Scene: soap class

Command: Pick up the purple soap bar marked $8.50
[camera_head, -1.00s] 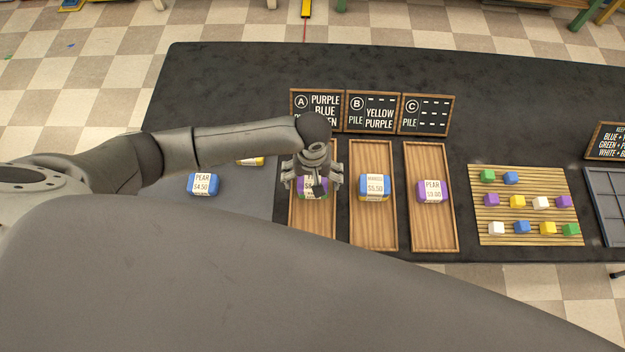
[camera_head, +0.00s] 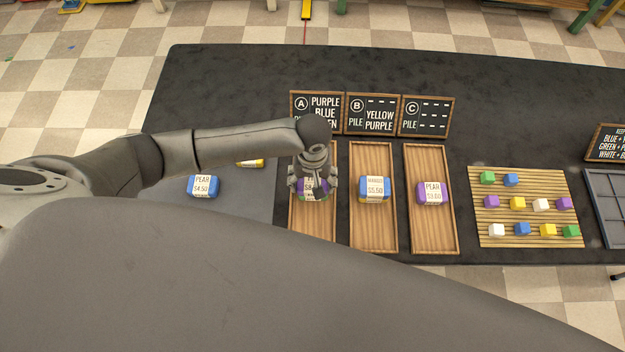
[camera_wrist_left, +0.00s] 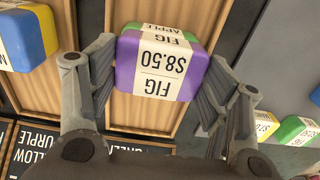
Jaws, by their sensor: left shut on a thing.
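The purple soap bar (camera_wrist_left: 162,62) with a white band reading FIG $8.50 lies between the two fingers of my left gripper (camera_wrist_left: 158,85) in the left wrist view. The fingers are shut on its sides. A green soap bar (camera_wrist_left: 150,27) with an APPLE label shows just behind it, mostly hidden. In the head view my left gripper (camera_head: 312,185) is over the left wooden tray (camera_head: 312,235), under sign A, and largely covers the purple bar. My right gripper is in neither view.
A blue-and-yellow stack (camera_head: 374,188) stands in the middle tray, and a purple bar marked $3.00 (camera_head: 432,193) in the right tray. A blue pear bar (camera_head: 203,187) lies to the left. Signs (camera_head: 372,115) stand behind the trays. A slatted mat (camera_head: 520,215) holds small coloured cubes.

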